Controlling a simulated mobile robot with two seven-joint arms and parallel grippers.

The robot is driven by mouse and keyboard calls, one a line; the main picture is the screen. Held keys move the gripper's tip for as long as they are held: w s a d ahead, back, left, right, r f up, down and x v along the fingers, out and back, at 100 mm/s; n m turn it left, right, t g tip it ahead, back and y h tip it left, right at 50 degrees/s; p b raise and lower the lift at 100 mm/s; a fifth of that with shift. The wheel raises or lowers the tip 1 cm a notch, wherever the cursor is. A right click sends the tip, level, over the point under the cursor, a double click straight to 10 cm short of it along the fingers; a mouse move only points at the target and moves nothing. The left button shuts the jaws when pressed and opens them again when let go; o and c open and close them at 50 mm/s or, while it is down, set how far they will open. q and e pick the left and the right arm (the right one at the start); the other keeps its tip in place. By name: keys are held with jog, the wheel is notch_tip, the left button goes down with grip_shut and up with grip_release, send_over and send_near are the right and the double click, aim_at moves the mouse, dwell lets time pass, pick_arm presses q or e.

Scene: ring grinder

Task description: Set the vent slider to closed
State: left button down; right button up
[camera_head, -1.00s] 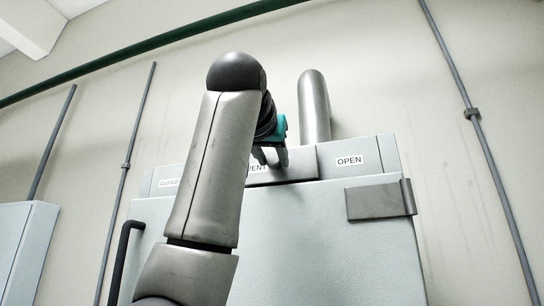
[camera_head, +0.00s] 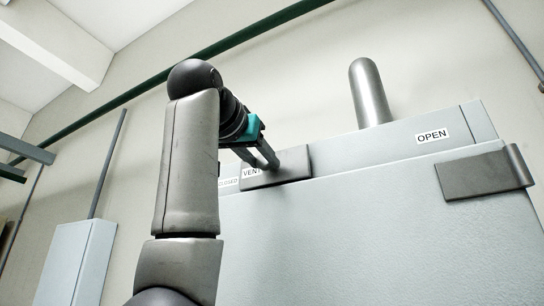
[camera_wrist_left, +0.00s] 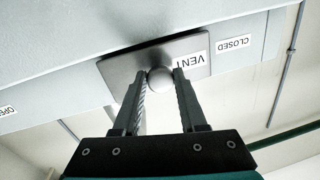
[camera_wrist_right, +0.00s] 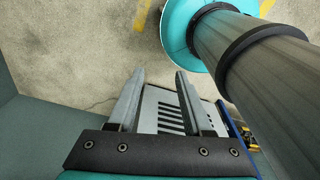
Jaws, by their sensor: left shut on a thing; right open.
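The vent slider is a dark grey plate (camera_head: 292,164) with a "VENT" label, on the pale rail along the top of the grey cabinet. It sits close beside the "CLOSED" label (camera_head: 228,182), far from the "OPEN" label (camera_head: 432,136). My left gripper (camera_head: 262,160) is at the plate. In the left wrist view the plate (camera_wrist_left: 122,72) carries a round knob (camera_wrist_left: 160,77), and my left fingers (camera_wrist_left: 160,80) are shut on it from both sides. The "CLOSED" label (camera_wrist_left: 233,44) lies just past the plate's edge. My right gripper (camera_wrist_right: 160,76) is open and empty, pointing at the floor.
A metal pipe (camera_head: 369,92) rises behind the cabinet. A dark bracket (camera_head: 485,175) sticks out at the cabinet's upper right. A wall box (camera_head: 80,262) hangs at the left. Concrete floor (camera_wrist_right: 85,45) shows below my right gripper.

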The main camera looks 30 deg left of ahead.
pick_arm(q)
jog(key=shift+s+a+r, duration=0.1)
jog(key=shift+a+r, duration=0.05)
pick_arm(e)
jog(key=shift+d, duration=0.75)
pick_arm(q)
jog(key=c, duration=0.9)
grip_release()
jog(key=o, duration=0.4)
jog(key=shift+a, duration=0.2)
jog(key=shift+d, duration=0.15)
pick_arm(e)
jog(key=shift+w+a, duration=0.2)
jog(key=shift+a, duration=0.3)
pick_arm(q)
jog(key=shift+s, duration=0.2)
jog(key=s+b, duration=0.1)
jog(key=s, duration=0.4)
jog(key=s+d+b, duration=0.1)
jog(key=s+b, duration=0.1)
jog(key=s, duration=0.3)
jog(key=s+b, duration=0.2)
jog(key=s, duration=0.2)
jog(key=shift+s+d, duration=0.15)
jog(key=shift+s, duration=0.25)
pick_arm(e)
jog(key=f, duration=0.5)
jog(key=shift+d, duration=0.2)
